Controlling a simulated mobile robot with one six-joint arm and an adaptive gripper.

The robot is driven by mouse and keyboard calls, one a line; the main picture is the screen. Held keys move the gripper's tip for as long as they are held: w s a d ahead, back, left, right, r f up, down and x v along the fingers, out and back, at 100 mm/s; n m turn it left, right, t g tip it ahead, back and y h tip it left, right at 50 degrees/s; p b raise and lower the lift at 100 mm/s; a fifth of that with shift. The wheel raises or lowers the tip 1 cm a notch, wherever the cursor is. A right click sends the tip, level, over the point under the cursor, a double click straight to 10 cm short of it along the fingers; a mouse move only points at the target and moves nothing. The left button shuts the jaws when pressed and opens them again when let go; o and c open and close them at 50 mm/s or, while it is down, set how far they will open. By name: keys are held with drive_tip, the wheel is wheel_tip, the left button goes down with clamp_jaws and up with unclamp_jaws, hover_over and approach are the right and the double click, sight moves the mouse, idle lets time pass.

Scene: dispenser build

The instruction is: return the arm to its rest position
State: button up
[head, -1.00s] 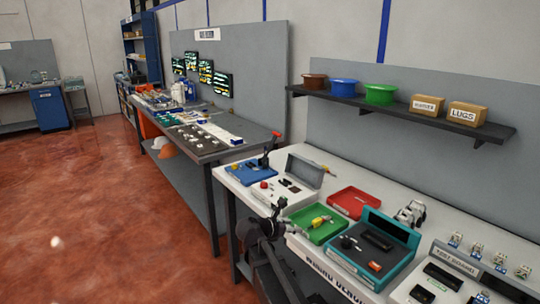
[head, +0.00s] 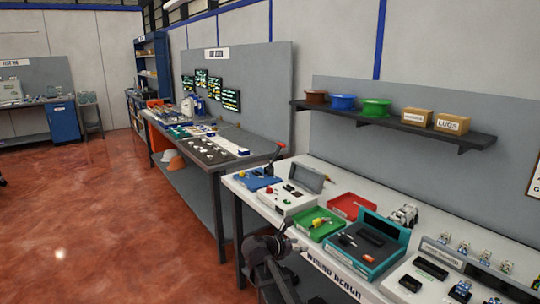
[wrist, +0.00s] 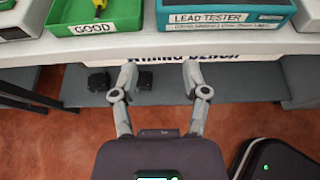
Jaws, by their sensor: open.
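My gripper (wrist: 158,80) is open and empty in the wrist view. Its two grey fingers are spread apart in front of the bench's front edge, with nothing between them. In the head view my arm is a dark folded shape by the front edge of the wiring bench (head: 345,288). My gripper's fingers cannot be made out clearly there.
On the bench stand a green GOOD tray (wrist: 98,22), a teal lead tester (wrist: 225,18), a red tray (head: 351,206) and a grey box with an open lid (head: 287,197). The red floor (head: 90,220) at left is clear.

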drive_tip(key=s+d+f+m+g+y+p, duration=0.45)
drive_tip(key=s+d+m, duration=0.35)
drive_tip(key=s+m, duration=0.4)
drive_tip(key=s+m+g+y+p, duration=0.2)
drive_tip(key=s+m+y, duration=0.4)
drive_tip(key=s+m, duration=0.5)
drive_tip(key=shift+s+f+m+g, duration=0.2)
drive_tip(key=shift+m+g, duration=0.55)
drive_tip(key=shift+m, duration=0.45)
drive_tip(key=shift+y, duration=0.25)
